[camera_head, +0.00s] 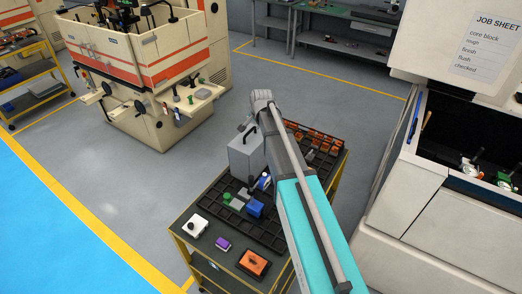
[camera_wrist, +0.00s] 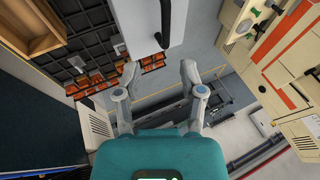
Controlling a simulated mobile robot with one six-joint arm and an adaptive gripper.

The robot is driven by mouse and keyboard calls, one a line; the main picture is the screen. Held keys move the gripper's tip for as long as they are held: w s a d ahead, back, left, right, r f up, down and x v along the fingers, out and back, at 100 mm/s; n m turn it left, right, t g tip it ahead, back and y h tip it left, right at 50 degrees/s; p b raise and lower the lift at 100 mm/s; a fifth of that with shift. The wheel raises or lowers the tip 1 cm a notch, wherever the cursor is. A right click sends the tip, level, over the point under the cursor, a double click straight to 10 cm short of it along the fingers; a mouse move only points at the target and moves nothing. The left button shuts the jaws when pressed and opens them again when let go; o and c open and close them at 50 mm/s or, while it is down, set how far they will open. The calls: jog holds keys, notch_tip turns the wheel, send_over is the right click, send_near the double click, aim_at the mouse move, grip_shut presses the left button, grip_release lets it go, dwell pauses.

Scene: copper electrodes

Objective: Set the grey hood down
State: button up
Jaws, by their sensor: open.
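The grey hood (camera_head: 245,156), a box shape with a dark handle on top, stands upright on the black gridded tray (camera_head: 270,238) of the cart. In the wrist view the hood (camera_wrist: 133,22) is at the top, with its black handle (camera_wrist: 167,22) beyond my fingertips. My gripper (camera_wrist: 160,72) is open, with nothing between its fingers, and appears apart from the handle. In the head view my arm and wrist hide most of the gripper and part of the tray.
Orange pieces (camera_head: 318,139) fill the tray's far end. A cream machine (camera_head: 150,75) stands beyond; a white cabinet (camera_head: 400,195) is right. Floor between is clear.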

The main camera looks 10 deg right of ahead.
jog(key=s+f+n+g, duration=0.2)
jog(key=s+n+g, duration=0.3)
jog(key=s, duration=2.6)
jog(key=n, duration=0.4)
jog(key=shift+s+a+g+h, duration=0.2)
jog(key=shift+s+g+h, duration=0.1)
jog(key=shift+h, duration=0.1)
jog(key=shift+w+f, duration=0.1)
